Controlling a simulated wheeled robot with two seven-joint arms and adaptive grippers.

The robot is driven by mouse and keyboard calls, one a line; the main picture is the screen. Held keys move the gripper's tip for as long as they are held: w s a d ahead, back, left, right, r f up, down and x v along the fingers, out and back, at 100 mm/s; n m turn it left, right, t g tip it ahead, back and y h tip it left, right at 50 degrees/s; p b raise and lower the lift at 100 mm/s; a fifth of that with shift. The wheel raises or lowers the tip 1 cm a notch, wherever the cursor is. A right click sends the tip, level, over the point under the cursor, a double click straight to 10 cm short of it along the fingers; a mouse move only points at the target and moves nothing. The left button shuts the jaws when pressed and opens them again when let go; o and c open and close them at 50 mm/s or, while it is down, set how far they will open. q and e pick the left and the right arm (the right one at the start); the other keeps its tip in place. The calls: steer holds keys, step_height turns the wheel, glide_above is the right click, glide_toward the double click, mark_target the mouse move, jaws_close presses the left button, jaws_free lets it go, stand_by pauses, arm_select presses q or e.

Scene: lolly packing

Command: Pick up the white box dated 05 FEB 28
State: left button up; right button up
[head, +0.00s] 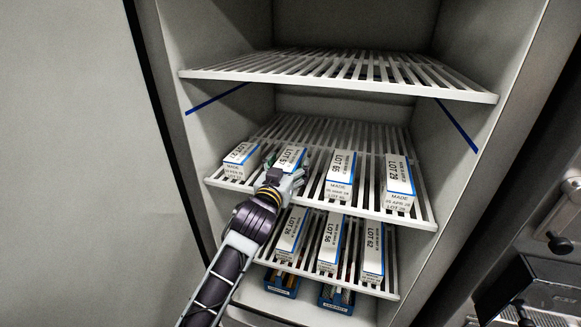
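White boxes with blue edges and lot labels stand on the middle rack (225,184). From left they are the far-left box (241,160), a second box (291,157), a third (340,175) and a right-hand one (398,182). Three more, a left (291,233), a middle (331,240) and a right one (373,249), stand on the lower rack. The printed dates are too small to read surely. My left gripper (285,181) is at the front of the second box and hides its date face. Whether its fingers are closed on it is unclear. My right gripper is out of view.
The cabinet walls stand close on both sides. The upper rack (340,84) is empty and hangs above the boxes. Two blue bins, a left (281,290) and a right (334,305), sit at the bottom. Narrow gaps separate the boxes.

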mark_target(288, 161)
arm_select(q)
steer(key=c, duration=0.9)
steer(key=shift+r, duration=0.15)
steer(key=shift+r, duration=4.9)
